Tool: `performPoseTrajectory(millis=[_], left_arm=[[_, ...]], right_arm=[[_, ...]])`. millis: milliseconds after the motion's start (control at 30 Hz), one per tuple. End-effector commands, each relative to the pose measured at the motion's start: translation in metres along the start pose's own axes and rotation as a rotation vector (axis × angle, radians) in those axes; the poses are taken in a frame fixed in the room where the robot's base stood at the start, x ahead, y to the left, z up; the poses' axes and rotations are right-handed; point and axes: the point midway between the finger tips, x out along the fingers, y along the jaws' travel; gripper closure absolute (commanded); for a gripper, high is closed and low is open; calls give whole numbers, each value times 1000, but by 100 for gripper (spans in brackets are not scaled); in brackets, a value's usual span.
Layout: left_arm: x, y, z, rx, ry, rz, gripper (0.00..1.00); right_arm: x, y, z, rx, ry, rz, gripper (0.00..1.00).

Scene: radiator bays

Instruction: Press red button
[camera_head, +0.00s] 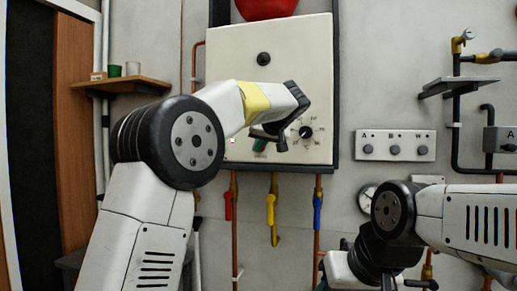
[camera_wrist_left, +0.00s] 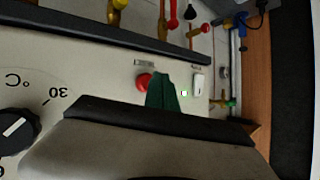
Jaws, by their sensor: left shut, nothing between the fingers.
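The red button (camera_wrist_left: 144,81) shows in the left wrist view on the face of a pale panel (camera_head: 290,60), under a small label. In the head view my left arm hides it. My left gripper (camera_head: 260,144) is in front of the lower part of this panel. Its green fingertips (camera_wrist_left: 163,92) are shut with nothing between them. In the left wrist view they overlap one edge of the button; I cannot tell whether they touch it. My right arm (camera_head: 395,210) is low at the right of the head view, and its finger state does not show.
A temperature dial (camera_head: 306,132) is close to the left gripper. A white switch (camera_wrist_left: 198,84) with a green light is beside the button. Pipes with red (camera_head: 228,205), yellow (camera_head: 270,208) and blue valve handles hang below. A wooden shelf (camera_head: 120,85) is at left.

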Motion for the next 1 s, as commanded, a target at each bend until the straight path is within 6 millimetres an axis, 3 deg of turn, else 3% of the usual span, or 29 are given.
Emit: performPoseTrajectory(millis=[367,1000], left_arm=[[-2,-2,2,0,0,0,100],[-36,-27,27,-1,0,-1,100]], right_arm=[[0,0,0,0,0,0,57],[0,0,0,0,0,0,57]])
